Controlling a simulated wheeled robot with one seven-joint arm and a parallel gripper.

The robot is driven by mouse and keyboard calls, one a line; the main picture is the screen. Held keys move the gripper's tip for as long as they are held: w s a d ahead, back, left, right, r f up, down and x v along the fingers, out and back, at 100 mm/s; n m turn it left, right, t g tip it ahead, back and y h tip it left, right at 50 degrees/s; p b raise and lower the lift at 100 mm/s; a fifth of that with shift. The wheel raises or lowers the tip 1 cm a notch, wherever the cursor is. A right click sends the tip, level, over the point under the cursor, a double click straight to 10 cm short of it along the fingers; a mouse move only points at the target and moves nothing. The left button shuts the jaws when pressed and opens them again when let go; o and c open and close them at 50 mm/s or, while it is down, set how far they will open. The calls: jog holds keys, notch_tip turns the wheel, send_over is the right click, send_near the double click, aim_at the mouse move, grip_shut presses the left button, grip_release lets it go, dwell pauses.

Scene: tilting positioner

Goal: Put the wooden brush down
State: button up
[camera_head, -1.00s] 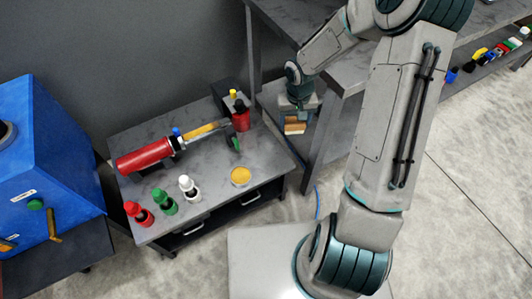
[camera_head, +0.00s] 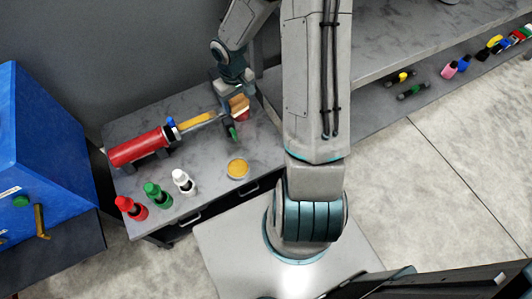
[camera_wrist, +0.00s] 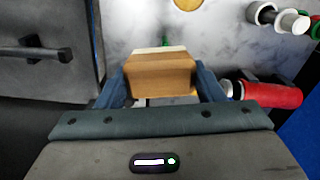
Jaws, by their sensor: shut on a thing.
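The wooden brush (camera_head: 239,104) is a tan block. My gripper (camera_head: 229,98) holds it over the back right part of the small cart's grey top (camera_head: 212,160). In the wrist view the brush (camera_wrist: 160,74) sits between the two blue-grey fingers of my gripper (camera_wrist: 162,84), with a pale strip along its far edge. From these views I cannot tell whether it touches anything below. A red item (camera_head: 243,115) shows partly hidden behind the brush, and a green-tipped tool (camera_head: 232,132) stands just in front of it.
On the cart are a red cylinder tool (camera_head: 140,148) with a yellow part, a yellow disc (camera_head: 237,168) and red, green and white bottles (camera_head: 184,181). The cart's middle is clear. A blue machine (camera_head: 45,150) stands left; a bench (camera_head: 390,40) stands right.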

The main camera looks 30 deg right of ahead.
jog(key=s+d+f+n+b, duration=1.4)
jog(key=s+f+n+b, duration=0.2)
jog(key=n+b, duration=0.3)
jog(key=shift+n, duration=0.8)
jog(key=w+a+f+b, duration=0.1)
jog(key=w+f, duration=0.1)
jog(key=w, duration=0.1)
jog(key=w+a+f+b, duration=0.2)
jog(key=w, duration=0.1)
jog(key=w+a+f+b, duration=0.2)
jog(key=w, duration=0.1)
jog(key=shift+w+a+f, duration=0.1)
jog(key=shift+w+f, duration=0.15)
jog(key=shift+f, duration=0.05)
jog(key=shift+f+b, duration=1.2)
jog(key=shift+f, duration=0.7)
jog(key=shift+f, duration=0.15)
jog(key=o, duration=0.9)
jog(key=shift+o, duration=0.2)
